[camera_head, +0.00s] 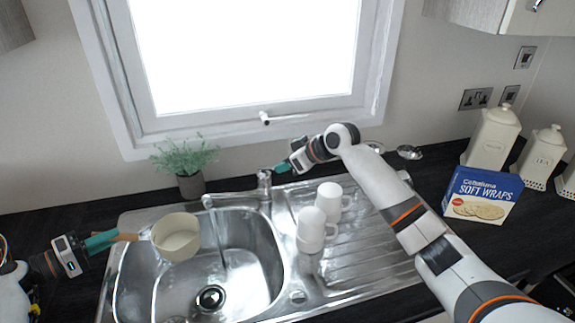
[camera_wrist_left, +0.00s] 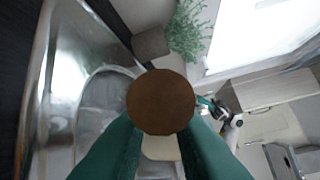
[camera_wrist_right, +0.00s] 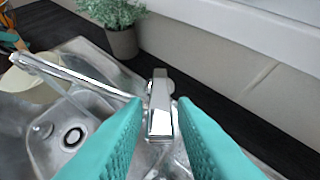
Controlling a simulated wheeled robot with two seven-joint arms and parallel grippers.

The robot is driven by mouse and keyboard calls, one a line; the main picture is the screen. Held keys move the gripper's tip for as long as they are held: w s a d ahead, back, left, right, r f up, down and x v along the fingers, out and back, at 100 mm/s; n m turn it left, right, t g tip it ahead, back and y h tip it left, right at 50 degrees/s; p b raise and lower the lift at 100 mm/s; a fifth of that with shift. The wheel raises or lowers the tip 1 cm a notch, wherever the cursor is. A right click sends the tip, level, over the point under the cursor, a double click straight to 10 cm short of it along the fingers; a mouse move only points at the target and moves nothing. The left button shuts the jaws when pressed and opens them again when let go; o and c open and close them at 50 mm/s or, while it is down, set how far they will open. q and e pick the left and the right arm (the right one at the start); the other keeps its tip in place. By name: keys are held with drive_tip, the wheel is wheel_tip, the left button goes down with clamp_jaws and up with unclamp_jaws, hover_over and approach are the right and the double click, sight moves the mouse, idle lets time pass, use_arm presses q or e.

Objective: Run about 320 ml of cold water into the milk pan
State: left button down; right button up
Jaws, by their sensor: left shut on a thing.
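The cream milk pan (camera_head: 172,248) is held over the left part of the sink basin (camera_head: 262,262), roughly upright. My left gripper (camera_head: 112,239) is shut on its wooden handle, whose round brown end (camera_wrist_left: 160,101) fills the middle of the left wrist view. The tap (camera_head: 264,183) stands behind the basin with its spout pointing left. A thin clear stream (camera_head: 219,238) falls from the spout into the basin, right of the pan. The pan's inside looks pale; I cannot tell any water level. My right gripper (camera_wrist_right: 155,115) is open and empty, with the tap's lever (camera_wrist_right: 161,108) between and beyond its fingertips.
Two white mugs (camera_head: 311,229) (camera_head: 329,200) stand on the drainer right of the basin. A potted plant (camera_head: 190,184) is behind the basin. A soft wraps box (camera_head: 482,195) and cream canisters (camera_head: 491,137) are at the right. The drain (camera_head: 211,297) shows in the basin.

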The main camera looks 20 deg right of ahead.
drive_tip(key=shift+o, duration=1.3)
drive_tip(key=v, duration=1.2)
use_arm(q)
drive_tip(key=shift+r, duration=0.15)
drive_tip(key=d, duration=0.9)
drive_tip(key=shift+w+d, duration=0.4)
use_arm(e)
drive_tip(key=shift+a, duration=0.1)
idle(2.0)
